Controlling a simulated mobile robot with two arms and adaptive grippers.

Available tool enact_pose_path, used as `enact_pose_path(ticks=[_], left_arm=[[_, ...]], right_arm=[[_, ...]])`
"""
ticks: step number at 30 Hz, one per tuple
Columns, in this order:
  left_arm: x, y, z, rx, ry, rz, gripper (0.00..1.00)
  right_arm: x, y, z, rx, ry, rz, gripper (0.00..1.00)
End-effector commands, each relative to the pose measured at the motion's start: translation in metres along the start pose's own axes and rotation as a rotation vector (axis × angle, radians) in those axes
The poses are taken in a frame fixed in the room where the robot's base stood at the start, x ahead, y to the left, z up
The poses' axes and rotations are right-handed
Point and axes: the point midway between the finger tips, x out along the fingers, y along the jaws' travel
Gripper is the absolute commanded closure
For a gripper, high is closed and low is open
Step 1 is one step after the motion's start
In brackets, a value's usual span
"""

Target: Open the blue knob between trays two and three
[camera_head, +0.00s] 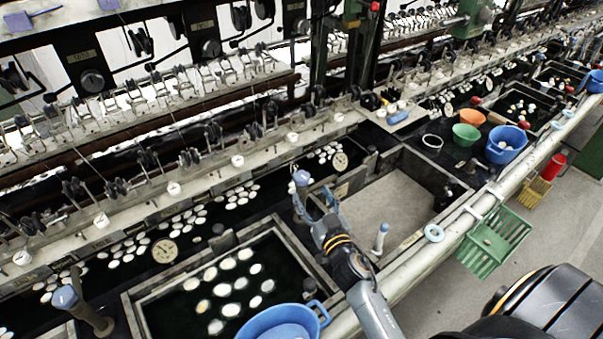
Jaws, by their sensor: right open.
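A blue knob (301,178) tops an upright post between the dark tray of white cocoons (137,311) and the pale, empty-looking tray (392,205). My right gripper (318,202) is open beside this knob's post, just to its right and slightly below the knob top. I cannot tell whether the fingers touch it. A second blue knob (66,297) stands at the lower left. A small blue-topped handle (382,230) stands at the near side of the pale tray. My left gripper is not in view.
A long pale pipe (456,215) runs along the front of the basins. A blue basin (279,325) sits at the bottom. Green (467,134), orange (473,116) and blue (506,142) bowls stand at right. A green basket (494,240) hangs outside the pipe. Reeling machinery lines the back.

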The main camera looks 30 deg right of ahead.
Motion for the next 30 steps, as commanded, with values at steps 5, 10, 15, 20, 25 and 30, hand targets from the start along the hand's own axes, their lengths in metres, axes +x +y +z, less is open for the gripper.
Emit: enact_pose_path(ticks=[5,10,15,20,25,30], left_arm=[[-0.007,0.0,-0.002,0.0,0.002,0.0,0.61],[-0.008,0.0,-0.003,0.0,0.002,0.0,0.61],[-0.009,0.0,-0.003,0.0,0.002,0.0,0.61],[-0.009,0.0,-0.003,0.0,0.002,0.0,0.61],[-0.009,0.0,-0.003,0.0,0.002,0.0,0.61],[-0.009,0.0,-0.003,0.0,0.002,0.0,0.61]], right_arm=[[0.039,0.0,-0.002,0.001,0.002,0.001,0.35],[0.064,0.0,-0.001,0.001,0.001,0.001,0.35],[0.076,0.0,0.0,0.0,0.0,0.0,0.35],[0.079,0.0,0.0,0.0,0.0,0.0,0.35],[0.079,0.0,0.0,0.0,0.0,0.0,0.38],[0.079,0.0,0.0,0.0,0.0,0.0,0.72]])
